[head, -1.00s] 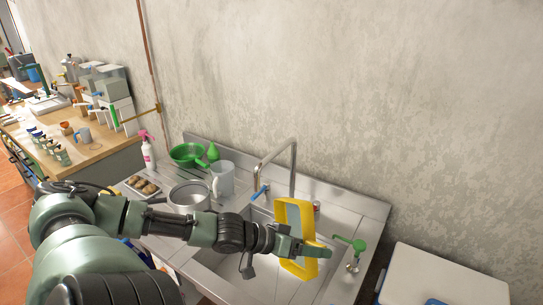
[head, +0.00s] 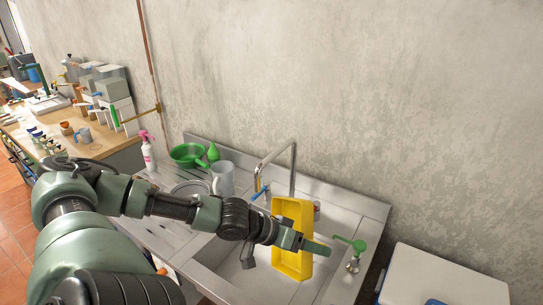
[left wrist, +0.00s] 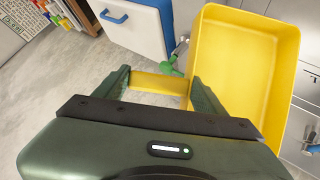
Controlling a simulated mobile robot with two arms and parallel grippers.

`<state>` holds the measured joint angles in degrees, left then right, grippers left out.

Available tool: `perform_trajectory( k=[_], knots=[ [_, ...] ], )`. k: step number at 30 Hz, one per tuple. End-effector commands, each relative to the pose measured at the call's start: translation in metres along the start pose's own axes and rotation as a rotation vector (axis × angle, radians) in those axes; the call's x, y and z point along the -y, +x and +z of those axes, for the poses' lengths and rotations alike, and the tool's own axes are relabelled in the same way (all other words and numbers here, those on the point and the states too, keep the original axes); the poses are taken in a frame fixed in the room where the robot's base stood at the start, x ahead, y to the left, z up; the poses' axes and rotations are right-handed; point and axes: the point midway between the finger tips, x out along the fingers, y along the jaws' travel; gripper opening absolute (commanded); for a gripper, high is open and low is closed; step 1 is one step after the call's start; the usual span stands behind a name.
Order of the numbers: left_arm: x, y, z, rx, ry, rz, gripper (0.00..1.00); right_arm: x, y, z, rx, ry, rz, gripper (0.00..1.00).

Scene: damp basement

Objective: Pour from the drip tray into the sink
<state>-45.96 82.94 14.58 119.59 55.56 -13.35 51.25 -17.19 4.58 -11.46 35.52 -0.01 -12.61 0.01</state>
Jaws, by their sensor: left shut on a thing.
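The drip tray (head: 292,215) is a yellow rectangular tray, steeply tilted over the steel sink (head: 228,272), its hollow side turned toward the head camera. It also shows large on the right in the left wrist view (left wrist: 240,65). My left gripper (head: 303,244) is shut on a yellow part of the tray, which spans between the fingers in the left wrist view (left wrist: 165,84). No liquid can be made out in or below the tray. My forearm and the tray hide part of the basin. My right gripper is not in view.
A tall steel faucet (head: 293,165) stands behind the tray. A green-topped dispenser (head: 352,250) is close to its right. A grey jug (head: 223,180), green bowl (head: 187,154) and spray bottle (head: 148,154) stand on the left drainboard. A white box (head: 440,275) is at right.

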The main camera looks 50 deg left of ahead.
Motion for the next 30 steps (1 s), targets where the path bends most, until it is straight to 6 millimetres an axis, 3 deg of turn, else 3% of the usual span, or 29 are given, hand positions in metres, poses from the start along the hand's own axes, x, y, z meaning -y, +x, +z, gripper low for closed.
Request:
perform_trajectory(
  k=[9, 19, 30],
  knots=[
    [-0.010, -0.010, -0.013, 0.284, -0.049, -0.148, 0.00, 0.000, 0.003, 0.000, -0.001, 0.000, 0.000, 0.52],
    [-0.012, -0.014, -0.015, 0.420, -0.085, -0.221, 0.00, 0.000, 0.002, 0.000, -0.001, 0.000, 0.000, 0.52],
    [-0.020, -0.024, -0.024, 0.721, -0.155, -0.381, 0.00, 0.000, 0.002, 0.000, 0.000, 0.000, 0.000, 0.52]
  ],
)
